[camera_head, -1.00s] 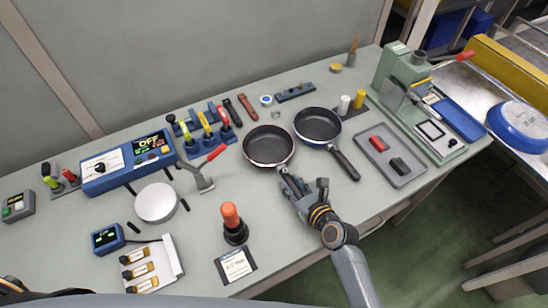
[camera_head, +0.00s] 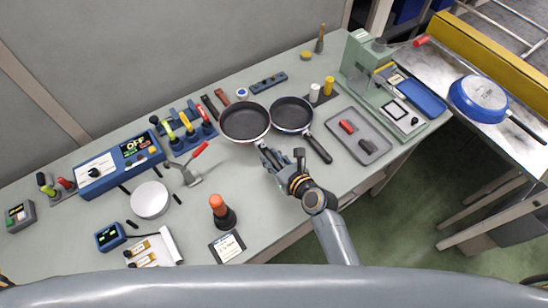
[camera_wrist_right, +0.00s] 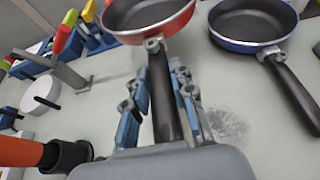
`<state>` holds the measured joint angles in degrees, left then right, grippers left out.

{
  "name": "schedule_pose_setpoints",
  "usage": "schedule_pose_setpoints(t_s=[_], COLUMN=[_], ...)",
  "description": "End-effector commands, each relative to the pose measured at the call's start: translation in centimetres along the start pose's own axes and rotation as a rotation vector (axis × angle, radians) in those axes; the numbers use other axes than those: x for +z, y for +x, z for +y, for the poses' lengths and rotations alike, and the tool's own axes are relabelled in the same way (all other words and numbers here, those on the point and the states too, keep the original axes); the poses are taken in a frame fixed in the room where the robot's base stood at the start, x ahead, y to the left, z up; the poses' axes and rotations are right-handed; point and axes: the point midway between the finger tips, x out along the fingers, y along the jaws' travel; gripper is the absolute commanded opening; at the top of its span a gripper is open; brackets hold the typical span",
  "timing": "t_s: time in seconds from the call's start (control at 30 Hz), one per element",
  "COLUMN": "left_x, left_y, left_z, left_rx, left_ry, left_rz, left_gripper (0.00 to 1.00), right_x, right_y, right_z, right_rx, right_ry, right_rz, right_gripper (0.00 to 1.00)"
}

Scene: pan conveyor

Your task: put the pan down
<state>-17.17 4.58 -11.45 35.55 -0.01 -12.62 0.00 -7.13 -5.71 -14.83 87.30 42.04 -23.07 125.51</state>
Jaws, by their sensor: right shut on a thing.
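A dark pan with a red outside (camera_head: 245,122) is at the middle of the bench in the head view. Its black handle lies between the fingers of my right gripper (camera_head: 271,158), which is shut on it. The wrist view shows the red pan (camera_wrist_right: 150,14) at the top and its handle (camera_wrist_right: 163,95) between the blue-grey fingers (camera_wrist_right: 160,105). I cannot tell whether the pan touches the bench. My left gripper is not in view.
A blue pan (camera_head: 291,114) sits close right of the red pan, and also shows in the wrist view (camera_wrist_right: 252,25). Right of it are a grey tray (camera_head: 372,152) and a green press (camera_head: 385,90). Another blue pan (camera_head: 480,98) lies on the metal surface at far right. Left stands a red-handled clamp (camera_head: 188,166).

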Motion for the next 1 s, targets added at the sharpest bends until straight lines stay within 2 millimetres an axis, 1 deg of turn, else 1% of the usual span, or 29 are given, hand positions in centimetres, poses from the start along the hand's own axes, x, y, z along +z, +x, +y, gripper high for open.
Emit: schedule_pose_setpoints(t_s=[0.03, 0.1, 0.23, 0.37, 0.47, 0.57, 0.67, 0.7, 0.77, 0.8, 0.87, 0.9, 1.0], left_x=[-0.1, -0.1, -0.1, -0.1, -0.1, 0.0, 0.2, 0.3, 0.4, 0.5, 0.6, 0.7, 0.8], left_y=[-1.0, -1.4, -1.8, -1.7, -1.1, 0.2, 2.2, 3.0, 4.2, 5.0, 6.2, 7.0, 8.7], left_z=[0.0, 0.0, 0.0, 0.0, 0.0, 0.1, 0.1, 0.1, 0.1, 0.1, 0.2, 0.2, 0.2], left_rx=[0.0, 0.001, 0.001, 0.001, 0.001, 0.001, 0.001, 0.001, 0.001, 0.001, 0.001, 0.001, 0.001], left_ry=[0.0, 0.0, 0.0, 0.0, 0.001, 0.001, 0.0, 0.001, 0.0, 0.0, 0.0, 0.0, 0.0], left_rz=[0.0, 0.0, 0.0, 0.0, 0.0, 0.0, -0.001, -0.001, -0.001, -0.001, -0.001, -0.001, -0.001], left_gripper=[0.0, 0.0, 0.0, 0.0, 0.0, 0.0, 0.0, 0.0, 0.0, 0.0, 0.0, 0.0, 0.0], right_x=[1.2, 1.6, 1.8, 1.8, 1.4, 0.9, 0.9, 1.2, 1.9, 2.5, 3.4, 4.1, 5.5], right_y=[-0.2, -0.3, -0.3, -0.3, -0.7, -2.0, -4.5, -5.8, -8.0, -9.6, -11.9, -13.5, -17.3], right_z=[0.0, 0.1, 0.2, 0.1, -1.1, -3.8, -7.7, -9.3, -11.2, -12.2, -13.3, -13.7, -13.5], right_rx=[-0.001, 0.0, 0.0, 0.0, -0.005, -0.012, -0.01, -0.001, 0.02, 0.039, 0.075, 0.104, 0.188], right_ry=[0.001, 0.002, 0.001, 0.0, -0.001, -0.003, -0.011, -0.017, -0.028, -0.036, -0.053, -0.064, -0.095], right_rz=[-0.004, -0.004, -0.004, -0.004, -0.005, -0.005, -0.007, -0.007, -0.007, -0.006, -0.005, -0.004, -0.001], right_gripper=[0.0, 0.0, 0.0, 0.0, 0.0, 0.0, 0.0, 0.0, 0.0, 0.0, 0.0, 0.0, 0.0])
